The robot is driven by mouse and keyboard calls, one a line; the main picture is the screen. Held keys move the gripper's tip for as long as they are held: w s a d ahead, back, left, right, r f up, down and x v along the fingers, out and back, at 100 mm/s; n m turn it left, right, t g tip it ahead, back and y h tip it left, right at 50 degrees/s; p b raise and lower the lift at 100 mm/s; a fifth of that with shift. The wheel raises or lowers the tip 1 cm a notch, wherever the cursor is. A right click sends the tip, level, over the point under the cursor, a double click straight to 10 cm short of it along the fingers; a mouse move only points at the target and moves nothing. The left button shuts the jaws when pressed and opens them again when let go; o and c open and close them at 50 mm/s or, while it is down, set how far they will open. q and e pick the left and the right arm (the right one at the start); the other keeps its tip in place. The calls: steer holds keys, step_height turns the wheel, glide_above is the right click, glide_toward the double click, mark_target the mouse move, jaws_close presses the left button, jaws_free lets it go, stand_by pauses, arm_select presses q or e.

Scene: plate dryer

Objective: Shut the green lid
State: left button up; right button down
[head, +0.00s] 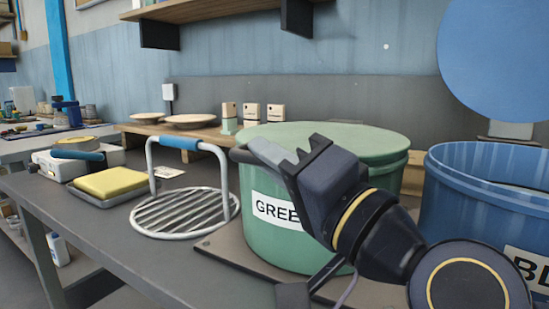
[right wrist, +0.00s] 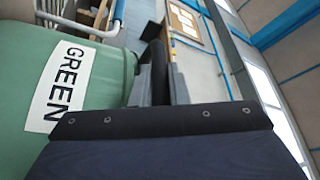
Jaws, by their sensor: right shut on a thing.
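The green tub (head: 275,225) stands on the bench with its label facing me. Its green lid (head: 335,140) looks flat across the top; whether it is fully seated I cannot tell. My right gripper (head: 262,150) is at the lid's left front edge, its arm crossing in front of the tub. In the right wrist view, the gripper (right wrist: 155,75) is shut on a dark piece that seems to be the lid's handle, beside the green wall (right wrist: 100,75). My left gripper is out of view.
A blue tub (head: 475,195) stands open at right, its round blue lid (head: 495,50) raised. A wire rack (head: 185,212) with a blue-gripped handle and a yellow sponge (head: 110,182) lie left. Plates (head: 190,121) and small blocks stand behind. The front left bench is clear.

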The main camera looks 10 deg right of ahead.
steer(key=c, duration=1.7)
jaws_free()
steer(key=shift+a+f, duration=0.1)
steer(key=shift+f, duration=0.35)
steer(key=shift+r, duration=0.1)
steer(key=v, duration=0.8)
steer(key=shift+p, duration=0.45)
